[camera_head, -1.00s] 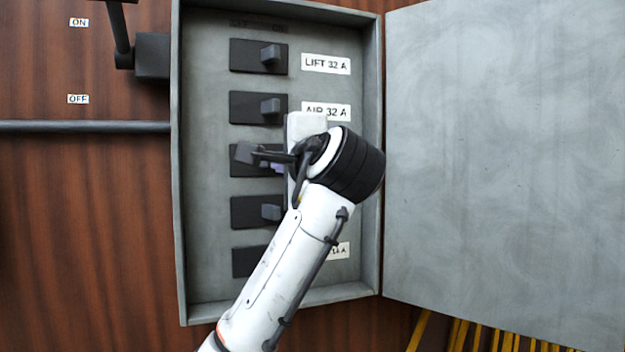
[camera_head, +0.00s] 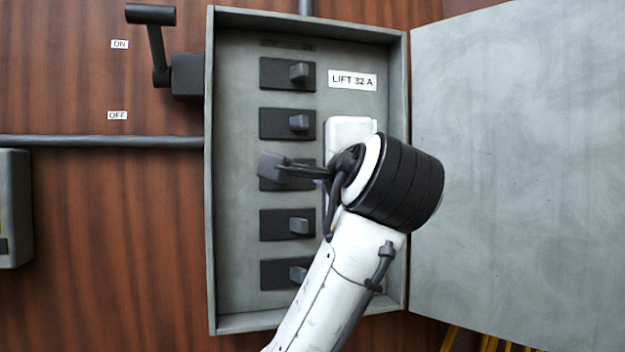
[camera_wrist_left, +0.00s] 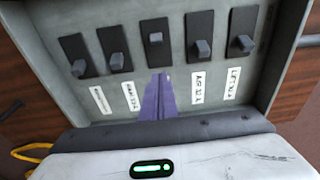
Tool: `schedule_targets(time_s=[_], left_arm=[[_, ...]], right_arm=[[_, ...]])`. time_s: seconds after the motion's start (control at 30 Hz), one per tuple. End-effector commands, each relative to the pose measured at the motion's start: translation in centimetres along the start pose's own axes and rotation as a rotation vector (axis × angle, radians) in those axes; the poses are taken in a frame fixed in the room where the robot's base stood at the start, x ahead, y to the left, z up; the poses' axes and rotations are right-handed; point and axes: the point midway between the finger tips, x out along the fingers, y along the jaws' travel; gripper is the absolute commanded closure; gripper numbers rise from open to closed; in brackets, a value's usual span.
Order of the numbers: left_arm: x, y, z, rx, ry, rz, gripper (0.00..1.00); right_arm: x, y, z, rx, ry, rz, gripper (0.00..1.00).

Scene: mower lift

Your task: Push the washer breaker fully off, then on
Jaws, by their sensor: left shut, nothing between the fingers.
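The third breaker (camera_wrist_left: 155,25) is a dark plate with a grey toggle. In the left wrist view its toggle (camera_wrist_left: 155,39) sits farther up its plate than the neighbouring toggles, toward the head view's left. In the head view, my wrist hardware covers much of this breaker (camera_head: 265,184). Its label is hidden behind my fingers, so I cannot read whether it is the washer. My left gripper (camera_wrist_left: 162,78) is shut and empty. Its purple fingertips are just below the plate's lower edge in the wrist view, apart from the toggle in the picture. My right gripper is out of view.
The grey panel box (camera_head: 237,200) holds a column of breakers; the other toggles sit to the right. The top label (camera_head: 352,80) reads LIFT 32 A. The open door (camera_head: 520,170) spreads right. A lever switch (camera_head: 160,45) with ON and OFF tags is at upper left.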

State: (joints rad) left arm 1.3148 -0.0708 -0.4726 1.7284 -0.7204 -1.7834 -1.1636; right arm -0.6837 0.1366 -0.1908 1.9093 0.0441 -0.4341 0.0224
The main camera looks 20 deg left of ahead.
Motion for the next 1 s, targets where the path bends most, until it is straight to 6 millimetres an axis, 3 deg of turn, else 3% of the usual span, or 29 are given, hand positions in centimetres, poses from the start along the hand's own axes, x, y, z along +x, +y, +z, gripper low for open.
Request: schedule_targets(time_s=[0.13,0.37,0.87,0.97,1.0], left_arm=[[-2.6,0.1,0.0,-0.001,0.003,-0.003,1.00],[-4.2,0.0,0.1,0.000,0.000,0.000,1.00],[-4.1,0.2,0.0,0.002,0.002,0.003,1.00],[-3.0,2.1,-0.7,0.003,0.022,0.024,1.00],[-2.2,3.6,-1.3,0.001,0.037,0.039,1.00]], right_arm=[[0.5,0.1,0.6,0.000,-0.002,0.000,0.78],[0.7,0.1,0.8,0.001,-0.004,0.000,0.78],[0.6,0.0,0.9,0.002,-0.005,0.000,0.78],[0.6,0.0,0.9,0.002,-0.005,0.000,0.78],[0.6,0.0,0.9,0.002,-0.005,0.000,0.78]])
